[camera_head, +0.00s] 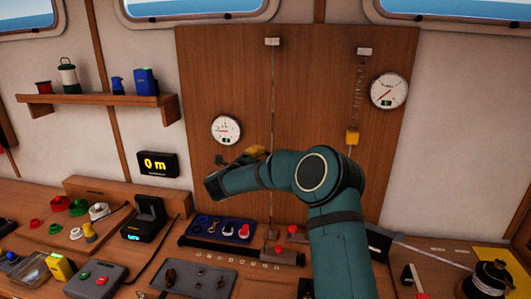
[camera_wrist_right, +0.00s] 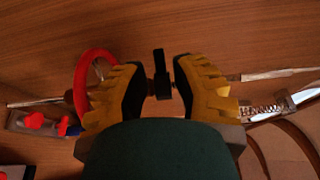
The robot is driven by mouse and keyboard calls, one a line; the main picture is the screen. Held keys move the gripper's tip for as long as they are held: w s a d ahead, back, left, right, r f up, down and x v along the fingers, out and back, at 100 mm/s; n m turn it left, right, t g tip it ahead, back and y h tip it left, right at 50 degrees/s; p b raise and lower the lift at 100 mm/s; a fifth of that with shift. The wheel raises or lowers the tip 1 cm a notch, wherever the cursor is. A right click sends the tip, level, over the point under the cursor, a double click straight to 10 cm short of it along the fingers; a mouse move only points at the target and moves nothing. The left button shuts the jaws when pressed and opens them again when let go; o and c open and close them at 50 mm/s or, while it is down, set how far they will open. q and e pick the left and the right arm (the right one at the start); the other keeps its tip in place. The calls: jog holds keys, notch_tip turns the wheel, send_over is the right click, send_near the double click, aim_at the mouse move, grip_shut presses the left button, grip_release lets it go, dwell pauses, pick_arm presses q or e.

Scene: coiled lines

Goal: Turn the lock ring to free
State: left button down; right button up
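My right gripper (camera_wrist_right: 160,85) has yellow fingers with black pads. They stand apart, with a small black upright piece (camera_wrist_right: 159,62) between them; narrow gaps show beside it, and I see no firm grip. A red ring (camera_wrist_right: 82,85) is behind the left finger, partly hidden by it; I cannot tell whether it is the lock ring. In the head view my right gripper (camera_head: 240,157) is in front of the wooden panel, below the left gauge, mostly hidden behind my arm. My left gripper is in neither view.
The wooden panel (camera_head: 315,90) carries a left gauge (camera_head: 226,130), a right gauge (camera_head: 388,90) and a hanging coiled line with a yellow block (camera_head: 352,138). A blue tray (camera_head: 222,229) lies below on the desk. A grey control box (camera_head: 96,280) is at the front left.

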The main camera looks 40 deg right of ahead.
aim_at(266, 153)
jog(key=shift+x, duration=2.05)
jog(key=shift+o, duration=0.3)
grip_shut()
